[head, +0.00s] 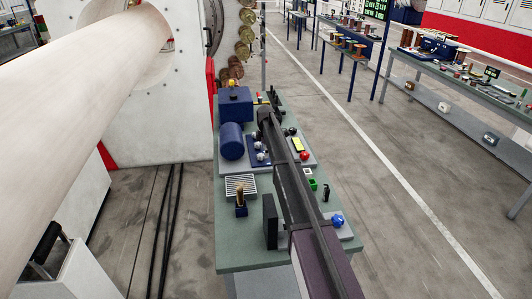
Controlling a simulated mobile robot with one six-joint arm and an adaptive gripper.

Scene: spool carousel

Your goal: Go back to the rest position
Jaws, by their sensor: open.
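I cannot make out my gripper or its fingertips in the head view. Whether it is holding anything does not show here.
A narrow green bench (230,256) stands ahead, crowded with a blue cylinder (232,142), a blue box (235,104) and small parts. A long dark bar (292,180) extends over it. A pale cylinder (75,100) fills the left. Open floor (395,225) lies right, before another workbench (430,72).

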